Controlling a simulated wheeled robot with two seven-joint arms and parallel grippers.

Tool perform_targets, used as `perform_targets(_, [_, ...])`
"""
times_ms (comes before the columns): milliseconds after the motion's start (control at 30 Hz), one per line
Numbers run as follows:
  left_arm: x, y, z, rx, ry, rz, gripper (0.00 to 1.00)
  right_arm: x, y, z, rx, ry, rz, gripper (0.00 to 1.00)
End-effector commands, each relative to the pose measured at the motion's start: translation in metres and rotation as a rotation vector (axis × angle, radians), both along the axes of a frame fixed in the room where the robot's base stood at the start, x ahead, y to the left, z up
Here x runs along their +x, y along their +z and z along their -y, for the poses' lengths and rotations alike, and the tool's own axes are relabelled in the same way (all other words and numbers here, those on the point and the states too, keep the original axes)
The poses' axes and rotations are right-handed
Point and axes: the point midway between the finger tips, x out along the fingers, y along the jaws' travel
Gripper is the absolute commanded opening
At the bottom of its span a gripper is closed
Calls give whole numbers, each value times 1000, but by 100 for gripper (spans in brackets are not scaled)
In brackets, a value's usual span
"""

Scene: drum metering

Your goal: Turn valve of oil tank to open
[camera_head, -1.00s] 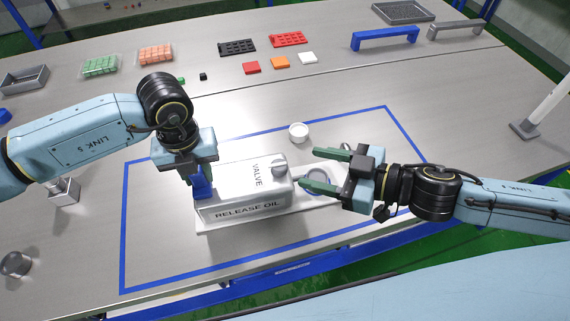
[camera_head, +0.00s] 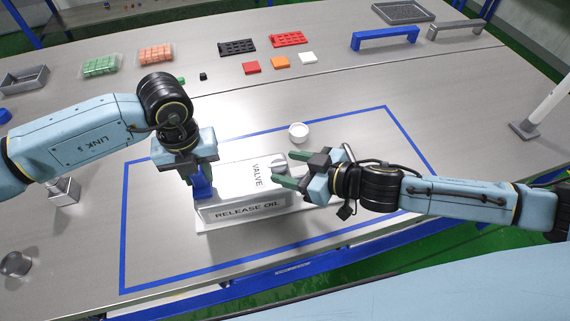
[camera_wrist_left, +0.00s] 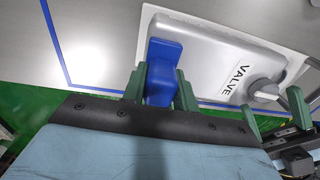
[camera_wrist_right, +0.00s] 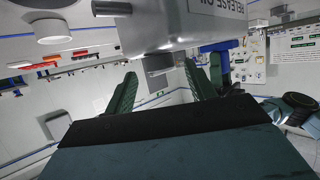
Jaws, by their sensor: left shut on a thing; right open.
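The grey oil tank (camera_head: 240,192), marked "VALVE" and "RELEASE OIL", sits on a white base inside the blue outline. Its round grey valve knob (camera_head: 279,163) is on top at the right end; it also shows in the left wrist view (camera_wrist_left: 263,91). My left gripper (camera_head: 199,176) is shut on the tank's blue handle (camera_wrist_left: 162,75) at the left end. My right gripper (camera_head: 287,169) is open and empty, its fingertips close to the knob at the tank's right end. I cannot tell if they touch it. The right wrist view shows the tank (camera_wrist_right: 165,25) beyond the open fingers.
A white round cup (camera_head: 298,131) stands behind the tank. A metal cylinder (camera_head: 15,264) is at the front left. Coloured blocks, trays and a blue bracket (camera_head: 385,38) are along the back. The table between them and the tank is mostly clear.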

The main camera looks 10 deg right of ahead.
Motion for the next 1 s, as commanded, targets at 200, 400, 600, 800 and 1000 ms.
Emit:
perform_targets(200, [1,1,0,-1,2,3,0,11,-6,-11,-1,0,1,55])
perform_targets(400, [1,1,0,-1,2,3,0,12,-7,-12,-1,0,0,55])
perform_targets(600, [1,1,0,-1,2,3,0,12,-7,-12,-1,0,1,41])
perform_targets(800, [1,1,0,-1,2,3,0,12,-7,-12,-1,0,1,14])
perform_targets(1000, [1,1,0,-1,2,3,0,12,-7,-12,-2,7,0,10])
